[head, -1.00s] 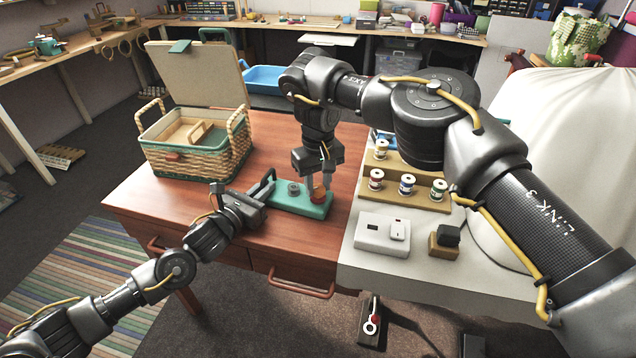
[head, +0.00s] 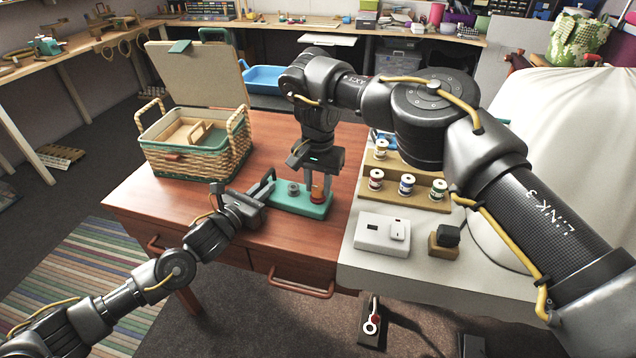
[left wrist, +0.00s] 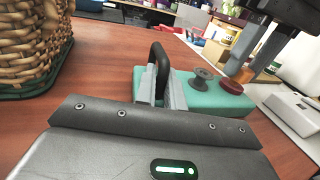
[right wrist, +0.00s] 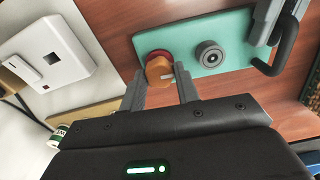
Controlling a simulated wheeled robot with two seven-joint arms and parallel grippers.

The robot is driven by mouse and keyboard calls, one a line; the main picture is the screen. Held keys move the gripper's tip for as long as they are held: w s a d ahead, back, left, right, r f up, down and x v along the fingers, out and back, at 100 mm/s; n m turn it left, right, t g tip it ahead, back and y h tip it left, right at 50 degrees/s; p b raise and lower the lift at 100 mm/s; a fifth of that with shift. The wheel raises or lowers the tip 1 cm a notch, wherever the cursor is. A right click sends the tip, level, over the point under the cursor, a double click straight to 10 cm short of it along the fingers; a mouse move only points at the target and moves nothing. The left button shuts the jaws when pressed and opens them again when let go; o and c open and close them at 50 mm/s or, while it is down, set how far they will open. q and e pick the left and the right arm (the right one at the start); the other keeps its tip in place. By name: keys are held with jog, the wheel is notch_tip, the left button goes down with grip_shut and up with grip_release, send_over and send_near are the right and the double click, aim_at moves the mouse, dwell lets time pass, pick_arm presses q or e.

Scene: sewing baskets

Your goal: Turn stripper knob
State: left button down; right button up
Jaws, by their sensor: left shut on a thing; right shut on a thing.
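The stripper is a teal block (head: 298,205) on the wooden table, with a grey round post (head: 293,188) on top. Its orange knob (right wrist: 160,70) stands on a dark red base at the right end in the head view. My right gripper (head: 317,188) comes from above, its fingers shut on either side of the knob; the knob is partly hidden in the head view. A dark curved handle (left wrist: 161,62) stands at the block's other end. My left gripper (head: 262,192) is shut on this handle, and its fingers (left wrist: 160,92) hide the handle's lower part.
An open wicker basket (head: 195,160) stands to the left on the table. To the right are a wooden rack (head: 432,198) with thread spools, a white switch box (head: 382,237) and a small block with a dark top (head: 446,240). The table's front is clear.

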aim_at(318, 187)
jog(key=shift+m, duration=0.6)
jog(key=o, duration=1)
notch_tip(318, 187, up, 12)
